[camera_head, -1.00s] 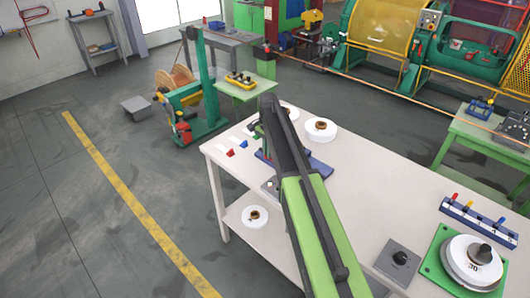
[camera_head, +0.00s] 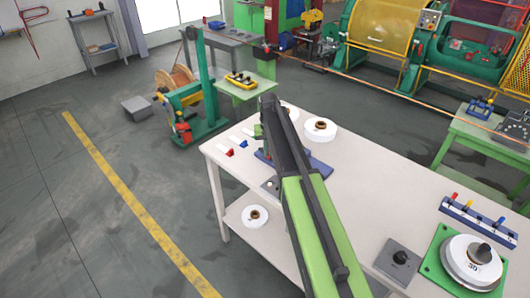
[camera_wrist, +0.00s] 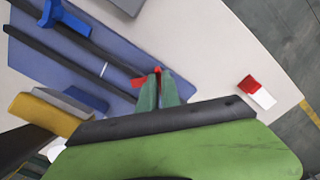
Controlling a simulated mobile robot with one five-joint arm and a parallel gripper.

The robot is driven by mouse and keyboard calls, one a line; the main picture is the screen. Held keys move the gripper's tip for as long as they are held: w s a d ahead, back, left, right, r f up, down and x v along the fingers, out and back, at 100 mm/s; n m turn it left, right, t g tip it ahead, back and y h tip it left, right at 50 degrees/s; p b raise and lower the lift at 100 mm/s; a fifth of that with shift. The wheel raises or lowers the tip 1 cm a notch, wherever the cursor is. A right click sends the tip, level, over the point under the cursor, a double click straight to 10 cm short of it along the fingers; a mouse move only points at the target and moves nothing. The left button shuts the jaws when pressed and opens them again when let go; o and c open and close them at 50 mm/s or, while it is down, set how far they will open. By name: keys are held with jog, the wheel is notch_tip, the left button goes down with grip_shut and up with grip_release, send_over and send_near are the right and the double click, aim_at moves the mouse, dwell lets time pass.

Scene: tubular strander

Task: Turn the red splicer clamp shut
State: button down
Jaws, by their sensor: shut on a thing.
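The splicer's blue base (camera_wrist: 95,60) with dark rails fills the upper left of the wrist view. In the head view a part of this base (camera_head: 320,166) shows on the white table beside my arm. The red clamp (camera_wrist: 137,83) is at the base's right end in the wrist view, mostly hidden by my fingers. My gripper (camera_wrist: 158,82) has its two green fingers close together, shut on the red clamp. A matching blue clamp (camera_wrist: 62,16) sits across the rails at upper left. My arm hides most of the splicer in the head view.
A red and white piece (camera_wrist: 257,92) lies on the table (camera_head: 350,200), right of the base in the wrist view. White reels (camera_head: 320,129) stand behind my arm. A grey box with a knob (camera_head: 398,262) and a green-plated reel stand (camera_head: 440,270) are at the right.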

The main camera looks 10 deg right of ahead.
jog(key=n, duration=0.4)
jog(key=shift+w+d+n, duration=0.1)
jog(key=shift+w+n, duration=0.05)
jog(key=shift+n, duration=1.95)
jog(key=shift+a, duration=0.2)
jog(key=c, duration=1.6)
grip_release()
jog(key=shift+f, duration=0.1)
jog(key=shift+o, duration=0.2)
jog(key=shift+d, duration=0.1)
